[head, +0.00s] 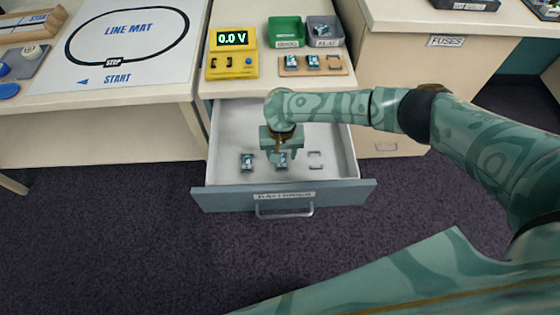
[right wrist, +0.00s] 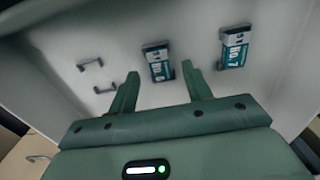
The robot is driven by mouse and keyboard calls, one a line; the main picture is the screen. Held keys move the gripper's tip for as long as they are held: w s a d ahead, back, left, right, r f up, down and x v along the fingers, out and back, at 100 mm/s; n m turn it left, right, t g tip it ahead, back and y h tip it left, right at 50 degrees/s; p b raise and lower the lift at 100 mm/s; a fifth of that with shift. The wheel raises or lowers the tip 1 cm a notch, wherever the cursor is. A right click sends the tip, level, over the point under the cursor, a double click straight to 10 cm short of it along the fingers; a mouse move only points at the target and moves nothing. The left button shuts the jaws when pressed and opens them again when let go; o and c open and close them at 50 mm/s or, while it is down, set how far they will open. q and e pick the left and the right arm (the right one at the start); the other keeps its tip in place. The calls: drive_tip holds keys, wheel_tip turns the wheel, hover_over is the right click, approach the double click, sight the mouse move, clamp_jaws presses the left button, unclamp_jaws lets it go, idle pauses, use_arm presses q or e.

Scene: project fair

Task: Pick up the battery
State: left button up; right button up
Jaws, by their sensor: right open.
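My right gripper (head: 281,154) is over the open drawer, pointing down, jaws apart and empty. In the right wrist view its fingers (right wrist: 159,88) stand either side of a teal and white battery (right wrist: 158,63) marked No. 6. Whether the fingertips are level with it I cannot tell. In the head view this battery (head: 282,164) is partly hidden by the gripper. A second battery (head: 247,161), No. 7 in the wrist view (right wrist: 234,47), lies to its left in the head view. My left gripper is out of view.
The drawer (head: 230,181), labelled BATTERIES, also holds empty clips (head: 315,160). On the bench stand a yellow meter (head: 238,71) reading 0.0 V, a green bin (head: 287,38), a grey bin (head: 324,42) and a wooden holder (head: 338,63) with two batteries.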

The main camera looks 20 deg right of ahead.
wheel_tip(320, 180, down, 3)
drive_tip(key=shift+r+b, duration=0.15)
drive_tip(key=shift+b, duration=0.25)
drive_tip(key=shift+r, duration=0.25)
drive_tip(key=c, duration=1.1)
drive_tip(key=shift+o, duration=0.2)
